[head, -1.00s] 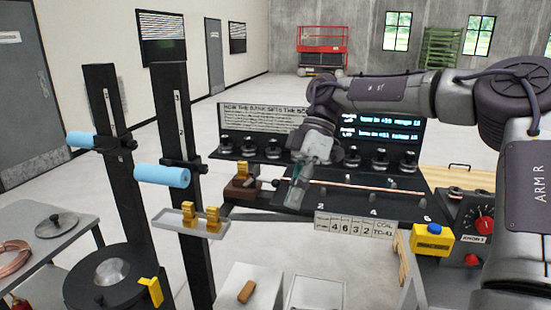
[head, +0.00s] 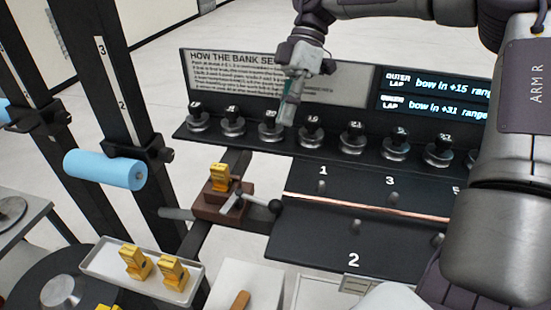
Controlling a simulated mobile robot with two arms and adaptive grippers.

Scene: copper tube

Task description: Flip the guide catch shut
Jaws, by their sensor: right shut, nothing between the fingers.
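The guide is a brown block (head: 222,207) at the left end of the bench, with a yellow piece (head: 219,178) standing on it. My left gripper is out of view.
A black bank with several silver knobs (head: 351,138) and a sign runs behind the bench. Black posts with a blue roller (head: 105,168) stand at left. A white tray (head: 108,270) holds two yellow pieces. Short pegs (head: 356,226) stick up along the tube.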

